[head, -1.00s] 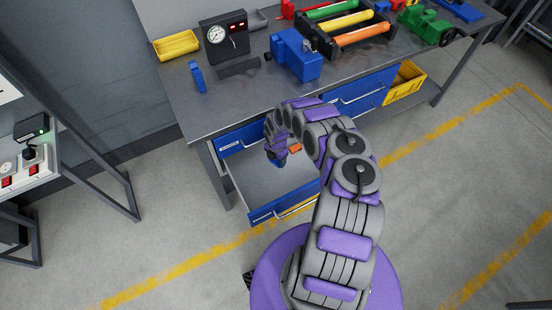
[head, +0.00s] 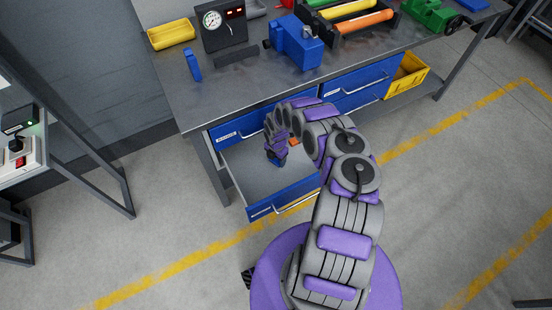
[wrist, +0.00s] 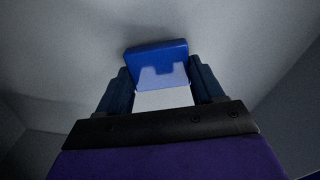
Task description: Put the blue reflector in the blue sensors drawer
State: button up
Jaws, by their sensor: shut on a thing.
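My gripper (head: 277,158) points down into an open blue-fronted drawer (head: 283,199) under the left part of the bench. It is shut on a blue block, the blue reflector (wrist: 158,58), which shows between the two fingertips in the wrist view. Only a small bit of the reflector shows in the head view, below the fingers. The grey drawer floor and walls surround the gripper. I cannot tell whether the reflector touches the floor. The drawer's label is too small to read.
The bench top (head: 225,92) holds a small blue part (head: 193,65), a yellow bin (head: 171,34), a gauge box (head: 224,28) and a blue vise-like block (head: 296,42). Closed blue drawers (head: 360,88) and a yellow crate (head: 408,75) are at right. My forearm covers the drawer's right side.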

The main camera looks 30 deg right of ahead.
aim_at(276, 160)
jog(key=shift+f, duration=0.5)
jog(key=o, duration=1.2)
jog(key=shift+d+r, duration=0.1)
notch_tip(276, 160, up, 7)
jog(key=shift+r+p, duration=0.1)
jog(key=shift+p, duration=1.15)
